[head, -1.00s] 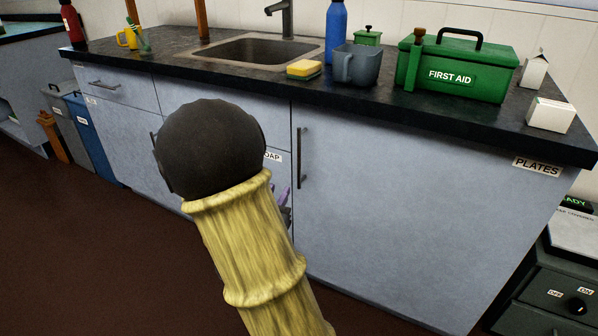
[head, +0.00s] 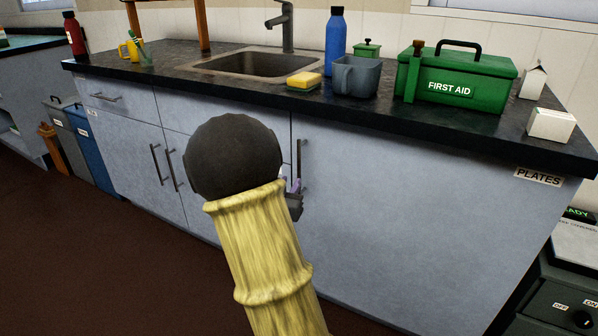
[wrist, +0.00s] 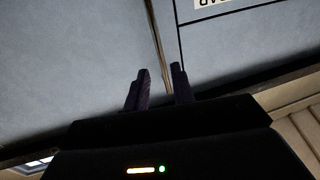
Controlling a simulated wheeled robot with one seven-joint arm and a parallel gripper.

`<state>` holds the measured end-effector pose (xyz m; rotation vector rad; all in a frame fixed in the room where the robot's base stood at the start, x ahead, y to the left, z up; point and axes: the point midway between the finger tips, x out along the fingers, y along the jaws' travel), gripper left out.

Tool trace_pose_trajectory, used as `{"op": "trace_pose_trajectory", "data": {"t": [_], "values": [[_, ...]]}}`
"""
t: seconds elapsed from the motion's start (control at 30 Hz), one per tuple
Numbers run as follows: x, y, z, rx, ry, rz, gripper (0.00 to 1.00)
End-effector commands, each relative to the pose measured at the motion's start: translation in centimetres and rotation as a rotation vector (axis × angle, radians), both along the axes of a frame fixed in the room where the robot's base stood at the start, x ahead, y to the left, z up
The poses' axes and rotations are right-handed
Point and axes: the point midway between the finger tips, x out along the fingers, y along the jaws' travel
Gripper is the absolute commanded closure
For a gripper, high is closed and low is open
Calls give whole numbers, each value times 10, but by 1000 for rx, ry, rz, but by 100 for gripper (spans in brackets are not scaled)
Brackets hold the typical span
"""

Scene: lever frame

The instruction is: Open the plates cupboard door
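The plates cupboard door (head: 410,220) is the wide blue-grey door at the right, shut, under a PLATES label (head: 538,177). Its dark vertical bar handle (head: 302,160) is near its left edge. My gripper (head: 295,192) is at the handle's lower part in the head view, partly hidden behind my dark wrist joint. In the wrist view, my gripper (wrist: 159,88) has its two dark fingers apart. The handle (wrist: 158,45) runs down toward the gap between them. I cannot tell whether either finger touches it.
On the counter (head: 430,122) stand a first aid box (head: 455,80), a grey mug (head: 356,76), a blue bottle (head: 335,42) and a sponge (head: 303,80). A dark unit (head: 565,295) stands at the right. The floor (head: 80,250) at the front left is clear.

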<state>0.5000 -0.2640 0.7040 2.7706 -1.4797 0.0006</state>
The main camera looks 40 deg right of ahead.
Motion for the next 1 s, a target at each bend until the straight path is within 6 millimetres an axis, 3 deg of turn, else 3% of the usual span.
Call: {"op": "trace_pose_trajectory", "data": {"t": [0.43, 0.87, 1.0], "values": [[42, -63, -2, 0, -1, -2, 75], [49, -73, 0, 1, 1, 1, 75], [49, -72, 0, 1, 1, 1, 100]]}}
